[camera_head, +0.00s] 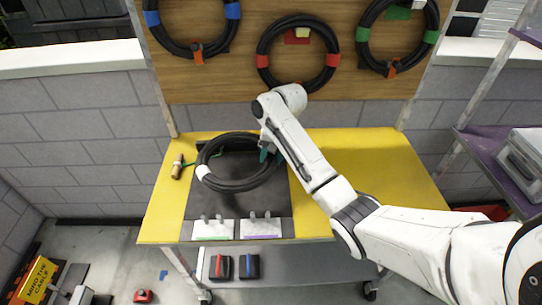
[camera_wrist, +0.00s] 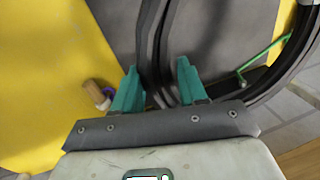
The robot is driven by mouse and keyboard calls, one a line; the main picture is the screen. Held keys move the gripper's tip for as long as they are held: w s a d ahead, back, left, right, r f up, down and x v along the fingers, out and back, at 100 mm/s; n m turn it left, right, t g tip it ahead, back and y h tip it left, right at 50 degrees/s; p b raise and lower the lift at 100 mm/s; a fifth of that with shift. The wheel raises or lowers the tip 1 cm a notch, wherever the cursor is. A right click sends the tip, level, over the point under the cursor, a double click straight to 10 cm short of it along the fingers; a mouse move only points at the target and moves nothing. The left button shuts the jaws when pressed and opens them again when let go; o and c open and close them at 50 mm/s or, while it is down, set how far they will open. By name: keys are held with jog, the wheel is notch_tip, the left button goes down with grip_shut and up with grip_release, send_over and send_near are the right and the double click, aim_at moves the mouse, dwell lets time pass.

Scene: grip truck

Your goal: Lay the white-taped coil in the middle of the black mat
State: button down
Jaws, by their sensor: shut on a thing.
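The white-taped coil (camera_head: 240,186) is a black cable ring over the back part of the black mat (camera_head: 245,208). Its white tape (camera_head: 203,172) is at its left side. My gripper (camera_head: 265,155) is at the coil's back right side. In the wrist view the cable strands (camera_wrist: 152,48) run between the teal fingers of my gripper (camera_wrist: 158,82), which are shut on them. I cannot tell whether the coil touches the mat. The mat's front part is bare.
The yellow table (camera_head: 365,165) has free room right of the mat. A brown-handled tool (camera_head: 177,166) lies left of the coil. Several taped coils (camera_head: 298,54) hang on the wooden board behind.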

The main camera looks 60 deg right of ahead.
jog(key=shift+s+d+b+x, duration=0.15)
jog(key=shift+s+b+x, duration=0.05)
jog(key=shift+b+x, duration=1.2)
jog(key=shift+s+d+b+x, duration=0.1)
jog(key=shift+s+b+x, duration=0.1)
jog(key=shift+b+x, duration=1.2)
jog(key=shift+s+d+b+x, duration=0.15)
jog(key=shift+b+x, duration=0.95)
jog(key=shift+b, duration=0.55)
jog(key=shift+s+f, duration=0.1)
jog(key=shift+f, duration=0.3)
jog(key=c, duration=0.5)
grip_release()
jog(key=shift+s+f, duration=0.1)
jog(key=shift+f, duration=0.1)
jog(key=p+v, duration=0.3)
jog(key=v, duration=0.8)
jog(key=shift+r+p, duration=0.1)
jog(key=shift+p, duration=0.25)
